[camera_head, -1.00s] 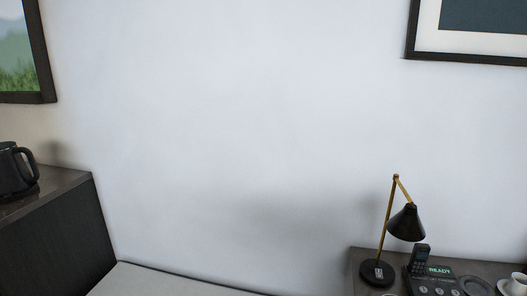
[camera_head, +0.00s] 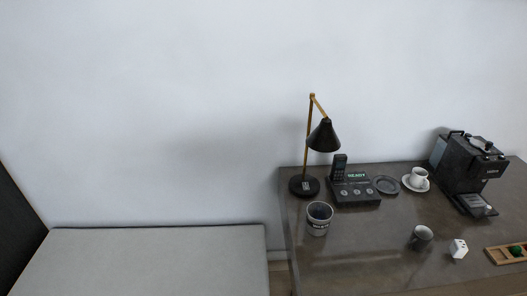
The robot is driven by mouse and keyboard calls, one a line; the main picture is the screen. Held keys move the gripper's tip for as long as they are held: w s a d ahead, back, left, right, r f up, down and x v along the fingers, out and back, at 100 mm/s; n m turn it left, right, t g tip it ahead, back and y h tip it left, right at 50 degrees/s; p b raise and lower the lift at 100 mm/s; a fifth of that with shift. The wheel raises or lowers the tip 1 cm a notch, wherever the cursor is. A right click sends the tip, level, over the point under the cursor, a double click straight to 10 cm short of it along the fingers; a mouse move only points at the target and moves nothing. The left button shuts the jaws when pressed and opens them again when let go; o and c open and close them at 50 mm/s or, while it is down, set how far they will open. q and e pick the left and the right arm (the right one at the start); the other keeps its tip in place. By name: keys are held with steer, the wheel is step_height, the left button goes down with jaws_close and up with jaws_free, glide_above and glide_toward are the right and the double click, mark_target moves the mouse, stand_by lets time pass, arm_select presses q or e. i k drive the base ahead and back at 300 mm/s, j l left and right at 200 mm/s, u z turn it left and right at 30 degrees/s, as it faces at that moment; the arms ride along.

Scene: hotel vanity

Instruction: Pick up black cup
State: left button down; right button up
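A small dark cup (camera_head: 421,238), black or dark grey, stands upright on the dark vanity top, right of centre in the head view. A larger dark cup-like container (camera_head: 319,219) with a pale band stands near the left edge of the same top; I cannot tell whether it is a cup or a pot. A white cup (camera_head: 419,175) sits on a white saucer (camera_head: 416,184) further back. Neither of my grippers shows in the head view.
A grey bench (camera_head: 150,262) stands to the left. The front middle of the top is clear.

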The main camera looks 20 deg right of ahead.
mark_target(417, 241)
steer(key=z, duration=1.85)
steer(key=k+j+u, duration=0.3)
steer(key=j, duration=0.2)
steer(key=i+l, duration=0.05)
